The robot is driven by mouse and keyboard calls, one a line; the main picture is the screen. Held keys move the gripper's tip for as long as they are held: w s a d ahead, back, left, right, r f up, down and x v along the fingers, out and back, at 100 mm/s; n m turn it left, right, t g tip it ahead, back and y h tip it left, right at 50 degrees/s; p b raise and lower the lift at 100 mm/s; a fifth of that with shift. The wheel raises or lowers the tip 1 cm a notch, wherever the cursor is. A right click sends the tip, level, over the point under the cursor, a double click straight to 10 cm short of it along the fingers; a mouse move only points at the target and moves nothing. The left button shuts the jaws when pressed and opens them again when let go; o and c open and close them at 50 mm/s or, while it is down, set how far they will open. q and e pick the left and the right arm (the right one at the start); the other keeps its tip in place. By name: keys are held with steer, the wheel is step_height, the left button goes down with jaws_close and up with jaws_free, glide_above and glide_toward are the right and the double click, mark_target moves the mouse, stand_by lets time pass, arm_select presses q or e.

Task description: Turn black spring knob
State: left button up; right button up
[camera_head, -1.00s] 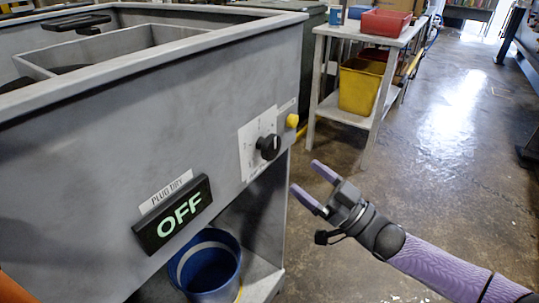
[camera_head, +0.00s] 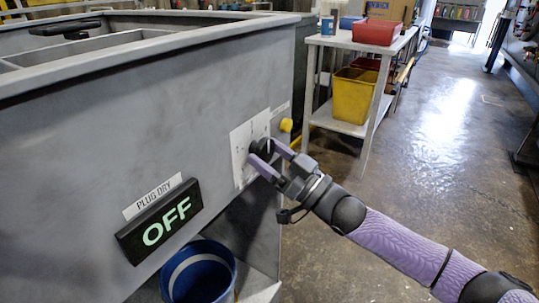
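The black spring knob (camera_head: 262,146) sits on a white label plate (camera_head: 241,165) on the grey front panel of the compactor. My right gripper (camera_head: 267,158) is at the knob, with its two purple fingers spread around it. The fingers partly hide the knob, and I cannot tell whether they touch it. My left gripper is not in view.
A yellow button (camera_head: 286,125) is just right of the knob. A lit OFF sign (camera_head: 160,220) is at lower left on the panel. A blue bucket (camera_head: 203,275) stands below. A table (camera_head: 352,128) with a yellow bin (camera_head: 355,95) stands behind; open floor is at right.

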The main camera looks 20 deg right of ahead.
steer(key=c, duration=0.4)
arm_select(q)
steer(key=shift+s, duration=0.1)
arm_select(e)
steer(key=shift+n, duration=0.3)
